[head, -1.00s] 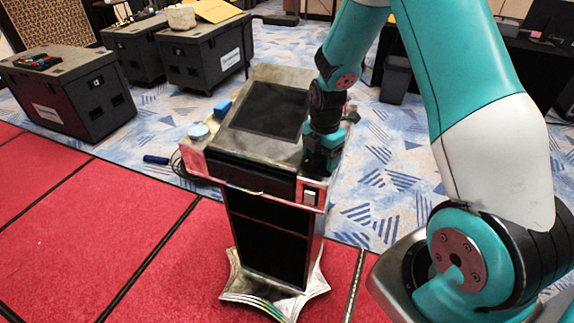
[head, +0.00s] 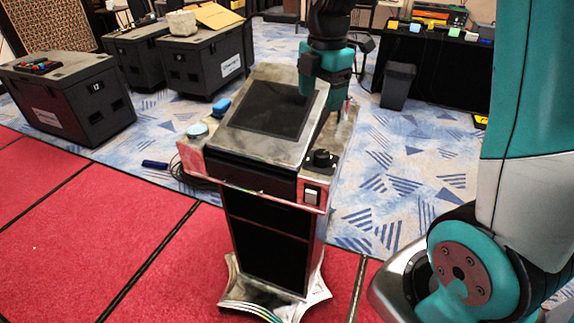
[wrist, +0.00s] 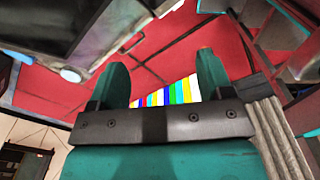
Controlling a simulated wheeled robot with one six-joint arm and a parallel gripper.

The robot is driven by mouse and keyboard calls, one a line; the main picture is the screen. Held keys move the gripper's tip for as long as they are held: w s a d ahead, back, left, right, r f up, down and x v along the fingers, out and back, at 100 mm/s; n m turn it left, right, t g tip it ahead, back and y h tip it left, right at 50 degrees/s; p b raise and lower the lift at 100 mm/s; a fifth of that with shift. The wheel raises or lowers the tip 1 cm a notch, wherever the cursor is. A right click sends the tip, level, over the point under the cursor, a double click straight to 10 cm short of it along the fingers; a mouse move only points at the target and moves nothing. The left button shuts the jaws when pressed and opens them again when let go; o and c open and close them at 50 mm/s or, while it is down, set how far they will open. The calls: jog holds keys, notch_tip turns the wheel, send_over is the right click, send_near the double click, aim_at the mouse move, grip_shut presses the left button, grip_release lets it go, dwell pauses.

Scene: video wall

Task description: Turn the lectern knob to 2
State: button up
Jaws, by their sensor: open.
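The lectern (head: 262,180) stands on the red floor's edge, with a dark sloped screen on top. The knob cannot be made out in the wrist view.
A blue block (head: 221,108) and a pale blue round object (head: 197,130) lie on the lectern's left ledge. Black cases (head: 75,100) stand at the left. A bin (head: 397,86) and a dark table (head: 440,70) stand at the back right. Coloured stripes (wrist: 165,92) show between the fingers.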

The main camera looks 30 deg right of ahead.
jog(key=s+a+m+y+b, duration=0.1)
jog(key=s+a+m+y, duration=0.2)
jog(key=s+a+m, duration=0.7)
jog(key=shift+s+a+b, duration=0.3)
jog(key=shift+s+a, duration=2.5)
jog(key=shift+a, duration=0.55)
